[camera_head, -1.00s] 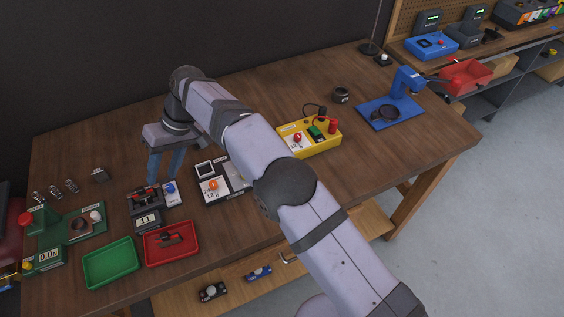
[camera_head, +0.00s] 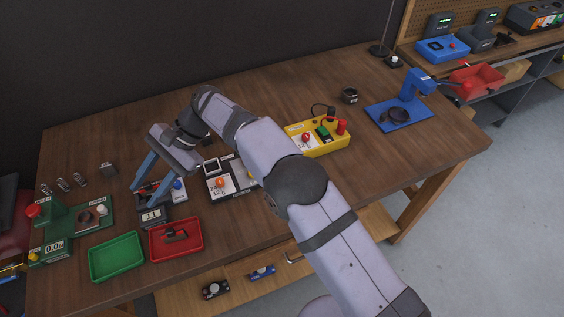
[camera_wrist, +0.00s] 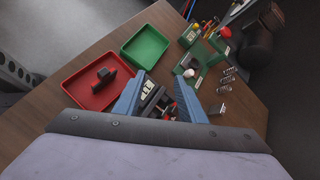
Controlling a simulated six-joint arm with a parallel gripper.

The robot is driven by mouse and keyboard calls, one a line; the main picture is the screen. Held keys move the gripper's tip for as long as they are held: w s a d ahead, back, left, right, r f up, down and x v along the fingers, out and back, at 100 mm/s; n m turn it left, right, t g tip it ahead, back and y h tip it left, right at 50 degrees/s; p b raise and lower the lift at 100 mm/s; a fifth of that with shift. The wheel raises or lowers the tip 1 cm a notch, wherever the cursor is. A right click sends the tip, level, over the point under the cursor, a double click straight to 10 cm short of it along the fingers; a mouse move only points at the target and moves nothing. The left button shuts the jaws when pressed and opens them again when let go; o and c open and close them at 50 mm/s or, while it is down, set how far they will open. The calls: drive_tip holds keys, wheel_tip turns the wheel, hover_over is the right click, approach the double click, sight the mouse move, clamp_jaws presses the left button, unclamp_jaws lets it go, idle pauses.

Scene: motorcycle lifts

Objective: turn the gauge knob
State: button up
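A dark gauge-like device with a small display (camera_head: 152,216) stands near the bench's front left. No label shows which knob is the gauge's. My gripper (camera_head: 149,190) is open, tilted with its fingers pointing down and to the left above the device. In the wrist view the fingers (camera_wrist: 159,80) stand apart on either side of the device's display (camera_wrist: 147,103). Nothing is held between them. The blue knob is not visible in the wrist view, and the gap between fingertips and device is hard to judge.
A red tray (camera_head: 152,250) with a dark part and an empty green tray (camera_head: 92,268) lie in front. A green fixture (camera_head: 62,236) stands left. A panel with an orange knob (camera_head: 222,196) and a yellow box (camera_head: 335,146) lie right.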

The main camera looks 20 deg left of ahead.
drive_tip(key=m+g+y+b, duration=0.1)
drive_tip(key=m, duration=0.3)
drive_tip(key=m+t+y+b, duration=0.1)
drive_tip(key=m+y+b, duration=0.35)
drive_tip(key=b, duration=0.55)
approach(179, 181)
drive_tip(key=shift+s+a+f+m, duration=0.25)
drive_tip(key=shift+s+a+f, duration=0.1)
drive_tip(key=shift+a, duration=0.15)
drive_tip(key=p+x, duration=0.2)
drive_tip(key=x, duration=0.2)
drive_tip(key=p+x, duration=0.1)
drive_tip(key=x, duration=0.2)
drive_tip(key=shift+s+a+r+p, duration=0.1)
drive_tip(key=shift+s+a+p, duration=0.2)
drive_tip(key=shift+s+p, duration=0.05)
drive_tip(key=shift+w+h, duration=0.15)
drive_tip(key=shift+h, duration=0.1)
drive_tip(key=shift+n+g+b, duration=0.35)
drive_tip(key=shift+n+g, duration=0.15)
drive_tip(key=shift+n+h, duration=0.3)
drive_tip(key=shift+h, duration=0.2)
